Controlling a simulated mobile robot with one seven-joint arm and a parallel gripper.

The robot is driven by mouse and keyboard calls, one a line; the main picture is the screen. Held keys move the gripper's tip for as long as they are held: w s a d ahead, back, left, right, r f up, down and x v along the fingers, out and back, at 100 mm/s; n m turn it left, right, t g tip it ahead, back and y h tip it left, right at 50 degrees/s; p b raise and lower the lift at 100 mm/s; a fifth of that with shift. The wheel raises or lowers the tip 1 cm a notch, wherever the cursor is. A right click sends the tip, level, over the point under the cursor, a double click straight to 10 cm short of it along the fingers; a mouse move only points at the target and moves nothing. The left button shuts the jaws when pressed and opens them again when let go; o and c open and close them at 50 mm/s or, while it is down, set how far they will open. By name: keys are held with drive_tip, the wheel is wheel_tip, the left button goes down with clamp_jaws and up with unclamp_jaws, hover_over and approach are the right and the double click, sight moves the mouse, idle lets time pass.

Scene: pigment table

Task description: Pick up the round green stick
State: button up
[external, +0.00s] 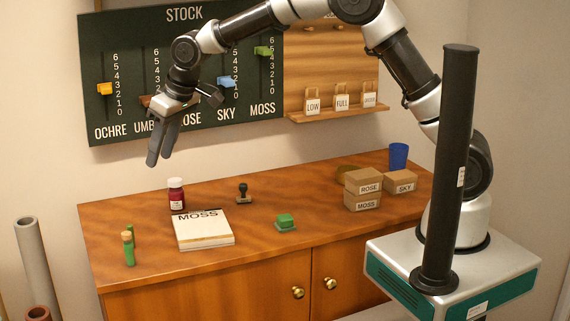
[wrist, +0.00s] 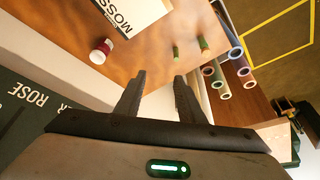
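Two short green sticks stand upright close together at the left end of the wooden table. The front one (external: 129,254) has a tan top; the rear one (external: 131,230) is partly hidden behind it. I cannot tell for sure which is round. Both show in the wrist view, one on the left (wrist: 175,53) and one on the right (wrist: 204,46). My gripper (external: 159,161) is high above the back of the table, in front of the stock board. In the wrist view it (wrist: 160,78) is open and empty, with both sticks beyond its fingertips.
A red-labelled bottle (external: 176,195), a MOSS book (external: 205,235), a black stamp (external: 242,193) and a green block (external: 285,221) stand on the table (external: 240,258). Boxes and a blue cup (external: 398,156) are at right. Tubes (external: 33,258) stand left of the table. The stock board (external: 130,70) is behind.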

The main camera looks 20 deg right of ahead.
approach(131, 225)
drive_tip(key=shift+n, duration=0.3)
drive_tip(key=x, duration=0.5)
drive_tip(key=shift+w+a+f, duration=0.1)
drive_tip(key=shift+a+f, duration=0.15)
drive_tip(key=shift+x, duration=2.9)
drive_tip(key=shift+d+f, duration=0.1)
drive_tip(key=shift+d, duration=0.05)
drive_tip(key=shift+c, duration=0.4)
clamp_jaws()
